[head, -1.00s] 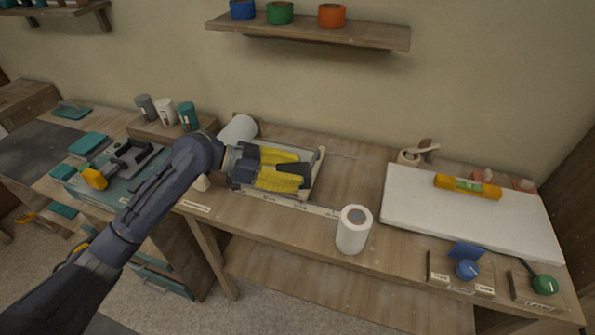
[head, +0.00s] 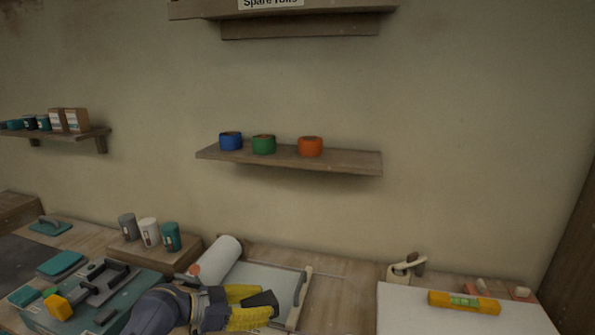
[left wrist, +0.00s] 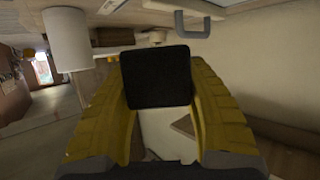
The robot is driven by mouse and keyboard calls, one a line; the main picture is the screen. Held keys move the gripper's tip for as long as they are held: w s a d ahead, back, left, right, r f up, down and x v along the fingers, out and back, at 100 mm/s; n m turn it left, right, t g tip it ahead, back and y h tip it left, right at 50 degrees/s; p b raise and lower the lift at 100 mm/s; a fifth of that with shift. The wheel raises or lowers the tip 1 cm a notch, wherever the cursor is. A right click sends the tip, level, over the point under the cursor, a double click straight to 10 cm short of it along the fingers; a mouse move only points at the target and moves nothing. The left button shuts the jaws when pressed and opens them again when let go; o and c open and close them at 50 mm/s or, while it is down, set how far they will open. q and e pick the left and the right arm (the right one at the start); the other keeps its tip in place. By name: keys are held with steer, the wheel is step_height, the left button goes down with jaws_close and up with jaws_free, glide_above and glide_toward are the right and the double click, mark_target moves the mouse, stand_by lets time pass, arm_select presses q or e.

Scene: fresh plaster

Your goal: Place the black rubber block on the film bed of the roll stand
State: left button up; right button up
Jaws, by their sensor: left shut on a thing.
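My left gripper (head: 264,303), with yellow fingers, is shut on the black rubber block (head: 262,299). The block also shows between the fingertips in the left wrist view (left wrist: 158,76). In the head view the gripper and block are over the front part of the roll stand's pale film bed (head: 270,277). I cannot tell whether the block touches the bed. The stand's white roll (head: 220,259) lies at the left of the bed, and an upright end bar (head: 303,292) stands at the right. The bed's front part is hidden or out of frame. My right gripper is not in view.
Cups (head: 149,232) stand on a wooden riser behind my left arm. A teal toolbox lid (head: 128,303) with tools is at the left. A white board (head: 405,311) bears a yellow level (head: 463,302) at the right. The bench between stand and board is clear.

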arm_select(q)
steer(key=w+a+r+n+t+y, duration=0.35)
steer(key=a+r+n+y, duration=0.25)
steer(key=r, duration=0.2)
steer(key=w+a+r+n+t+y, duration=0.2)
steer(key=a+r+n+t+y, duration=0.2)
steer(key=a+r+n+y, duration=0.25)
steer(key=s+d+f+m+h, duration=0.3)
steer(key=s+d, duration=0.3)
steer(key=s, duration=0.2)
steer(key=shift+s+f+h, duration=0.2)
steer(key=shift+f+h, duration=0.45)
steer(key=shift+f, duration=0.05)
steer(key=shift+g, duration=0.25)
steer(key=shift+f, duration=0.1)
step_height(320, 180, down, 19)
steer(key=shift+f, duration=0.2)
steer(key=shift+f, duration=0.1)
stand_by(0.4)
